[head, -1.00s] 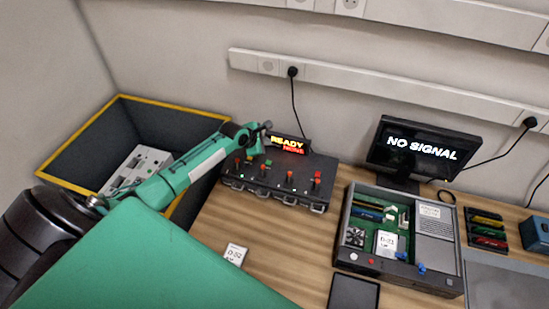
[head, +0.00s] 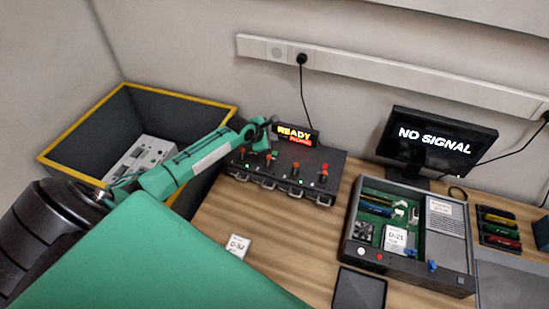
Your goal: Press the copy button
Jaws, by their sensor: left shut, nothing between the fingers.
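A dark dock unit (head: 262,184) stands at the back of the wooden desk, with several red and orange levers, small green lights and a row of metal latches at its front. Its display (head: 295,134) reads READY in yellow above a red word. A green button (head: 275,152) shows near its back. I cannot read a copy label on any control. My left gripper (head: 271,124) is shut and empty. It appears above the back left part of the unit, just left of the display; contact cannot be told. My right gripper is out of view.
A yellow-rimmed grey bin (head: 75,127) holding a pale device stands left. A white labelled drive (head: 238,246) lies on the desk. An open computer case (head: 452,279) and a NO SIGNAL monitor (head: 433,162) stand right. A black tablet-like panel (head: 359,291) lies in front.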

